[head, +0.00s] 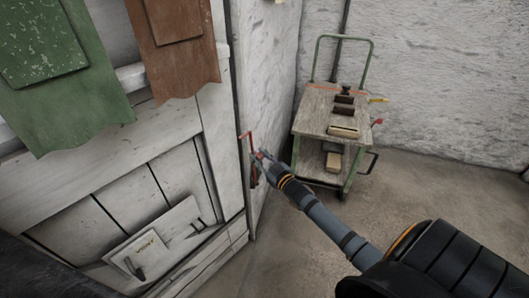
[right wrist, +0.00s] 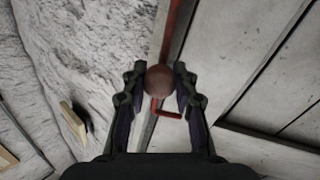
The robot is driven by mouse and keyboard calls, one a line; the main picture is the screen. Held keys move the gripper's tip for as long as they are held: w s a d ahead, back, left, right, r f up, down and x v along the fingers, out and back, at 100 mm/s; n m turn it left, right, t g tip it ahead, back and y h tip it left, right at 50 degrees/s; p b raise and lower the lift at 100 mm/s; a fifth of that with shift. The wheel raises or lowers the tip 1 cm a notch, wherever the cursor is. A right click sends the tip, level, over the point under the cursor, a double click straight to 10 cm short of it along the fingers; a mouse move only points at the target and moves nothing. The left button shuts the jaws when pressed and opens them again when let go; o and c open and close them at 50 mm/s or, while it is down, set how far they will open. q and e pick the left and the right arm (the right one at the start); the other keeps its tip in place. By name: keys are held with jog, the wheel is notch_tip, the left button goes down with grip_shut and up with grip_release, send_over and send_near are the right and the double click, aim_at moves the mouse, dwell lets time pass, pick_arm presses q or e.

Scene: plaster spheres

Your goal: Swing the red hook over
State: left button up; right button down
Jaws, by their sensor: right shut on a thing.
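The red hook (head: 248,136) is on the edge of the white wooden cabinet, where it meets the rough wall. In the right wrist view its thin red bent end (right wrist: 167,112) shows just below a round brownish-red knob (right wrist: 159,80), and a red bar (right wrist: 180,28) runs up behind the knob. The knob looks like part of the hook, but the join is hidden. My right gripper (head: 259,156) is at the hook, its two fingers shut on the knob from both sides. My left gripper is not in view.
A green-framed trolley (head: 326,122) with small blocks stands in the back corner. Green (head: 62,92) and brown (head: 176,62) panels hang at the upper left of the white cabinet (head: 216,120). A white board (head: 152,246) leans low on the front. The concrete floor (head: 420,190) at the right is clear.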

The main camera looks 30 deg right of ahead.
jog(key=s+a+f+n+b, duration=0.1)
jog(key=a+f+n+b, duration=0.3)
jog(key=a, duration=0.3)
jog(key=s+a+f+n+b, duration=0.1)
jog(key=a+f+n, duration=0.35)
jog(key=a, duration=0.25)
pick_arm(q)
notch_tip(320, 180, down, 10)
jog(key=b, duration=0.6)
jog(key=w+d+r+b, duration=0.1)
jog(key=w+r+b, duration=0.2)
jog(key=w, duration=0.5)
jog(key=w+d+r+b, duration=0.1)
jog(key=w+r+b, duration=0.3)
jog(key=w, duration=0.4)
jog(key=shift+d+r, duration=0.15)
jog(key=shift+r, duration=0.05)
pick_arm(e)
jog(key=a+f+n+y, duration=0.2)
jog(key=a+f+n, duration=0.2)
jog(key=f+n, duration=0.6)
jog(key=shift+s+a+f+t, duration=0.3)
jog(key=shift+s+f, duration=0.15)
jog(key=shift+f, duration=0.4)
jog(key=c, duration=1)
grip_release()
jog(key=shift+d+f, duration=0.1)
